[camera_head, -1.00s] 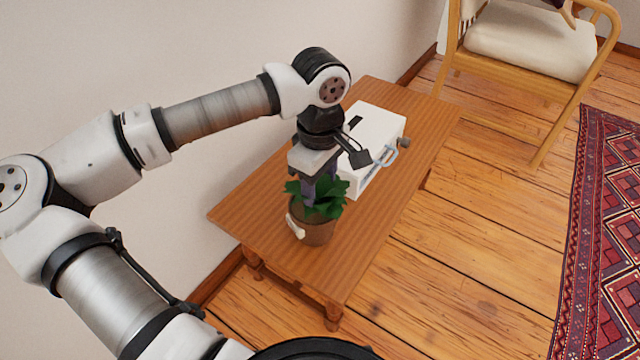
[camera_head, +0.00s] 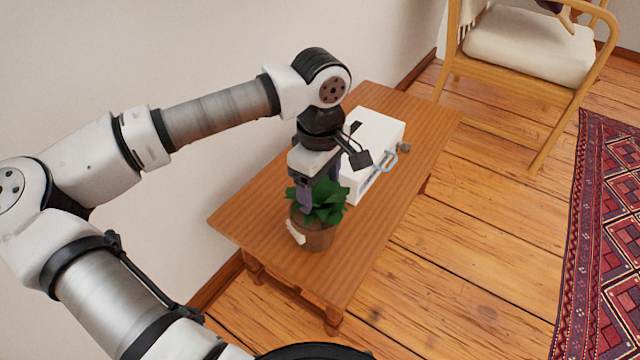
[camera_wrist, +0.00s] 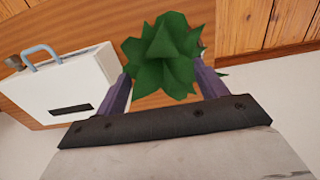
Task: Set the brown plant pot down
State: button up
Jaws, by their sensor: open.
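The brown plant pot (camera_head: 318,237) stands upright on the wooden table (camera_head: 262,205), near its front end, with a green leafy plant (camera_head: 322,205) in it. A small whitish piece shows on the pot's left side. My gripper (camera_head: 320,197) points down over the plant, with its jaws open and spread on either side of the leaves. In the wrist view the plant (camera_wrist: 163,58) sits between the two purple fingers (camera_wrist: 160,85), and the pot below the leaves is hidden.
A white case (camera_head: 376,135) with a blue handle lies on the table right behind my gripper; it also shows in the wrist view (camera_wrist: 65,85). A small grey object (camera_head: 404,147) is beside it. A wall is on the left. A chair (camera_head: 530,45) and patterned rug (camera_head: 612,220) are beyond.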

notch_tip(320, 180, up, 11)
jog(key=p, duration=0.3)
jog(key=shift+d, duration=0.1)
